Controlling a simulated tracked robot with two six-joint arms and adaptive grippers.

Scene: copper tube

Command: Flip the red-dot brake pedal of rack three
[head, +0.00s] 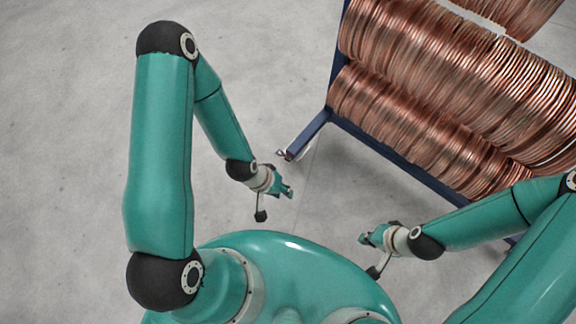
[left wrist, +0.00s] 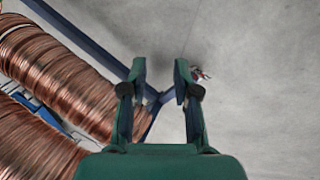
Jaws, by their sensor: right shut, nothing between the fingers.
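A rack with a dark blue frame (head: 312,133) holds copper tube coils at the upper right of the head view. A small caster with what looks like its brake pedal (head: 283,154) is at the frame's near left corner. It also shows in the left wrist view (left wrist: 200,75), just right of the right finger, with a hint of red. I cannot make out a clear dot or the pedal's position. My left gripper (head: 288,191) is open and empty, apart from the caster and nearer to me. My right gripper (head: 365,238) is shut and empty, away from the rack.
Copper coils (head: 430,60) fill the rack in rows, and they also show at the left of the left wrist view (left wrist: 60,85). The grey concrete floor (head: 70,120) is clear left of the rack and between it and me. No rack number is readable.

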